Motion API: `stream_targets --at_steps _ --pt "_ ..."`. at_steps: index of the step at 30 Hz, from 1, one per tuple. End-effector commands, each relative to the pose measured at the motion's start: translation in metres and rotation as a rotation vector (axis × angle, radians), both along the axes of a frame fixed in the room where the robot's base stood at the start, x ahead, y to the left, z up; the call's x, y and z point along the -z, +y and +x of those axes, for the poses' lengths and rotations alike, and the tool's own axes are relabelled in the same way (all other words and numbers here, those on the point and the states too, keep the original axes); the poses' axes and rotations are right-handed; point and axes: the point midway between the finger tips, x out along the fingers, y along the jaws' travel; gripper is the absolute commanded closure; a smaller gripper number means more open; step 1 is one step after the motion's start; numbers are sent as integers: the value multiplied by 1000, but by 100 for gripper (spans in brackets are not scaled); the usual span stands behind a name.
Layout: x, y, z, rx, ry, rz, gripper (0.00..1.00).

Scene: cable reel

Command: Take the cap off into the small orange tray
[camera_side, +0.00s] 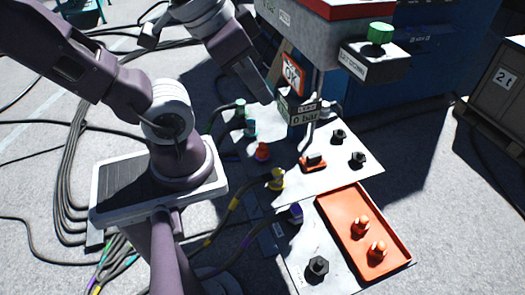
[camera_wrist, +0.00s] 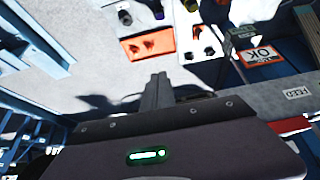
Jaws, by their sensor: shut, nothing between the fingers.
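The orange tray (camera_side: 334,215) lies on the pale panel at lower right in the side view. Two orange caps (camera_side: 360,228) (camera_side: 377,250) stand inside it, apart from each other. The tray (camera_wrist: 128,43) also shows in the wrist view with two blurred orange-red shapes in it. An orange-red fitting (camera_side: 262,152) sits at the panel's left side; I cannot tell whether it is capped. My gripper (camera_side: 266,97) is raised above the panel's far part, left of the OK sign. In the wrist view its fingers (camera_wrist: 157,80) are together and empty, clear of the tray.
A 0 bar display (camera_side: 305,114) and the OK sign (camera_side: 292,74) stand close to my gripper. A grey box with a green knob (camera_side: 380,33) overhangs at upper right. Yellow (camera_side: 277,180) and purple (camera_side: 295,213) fittings with cables line the panel's left edge. Black fittings (camera_side: 318,266) stand on it.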

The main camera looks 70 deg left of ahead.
Motion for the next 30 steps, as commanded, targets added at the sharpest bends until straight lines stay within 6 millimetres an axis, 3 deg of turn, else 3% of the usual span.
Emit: stream_targets --at_steps 7,18,26,30 --pt "0 0 0 0 0 0 100" --pt "0 0 0 0 0 0 32" --pt "0 0 0 0 0 0 32" --pt "-26 0 2 0 -7 0 32"
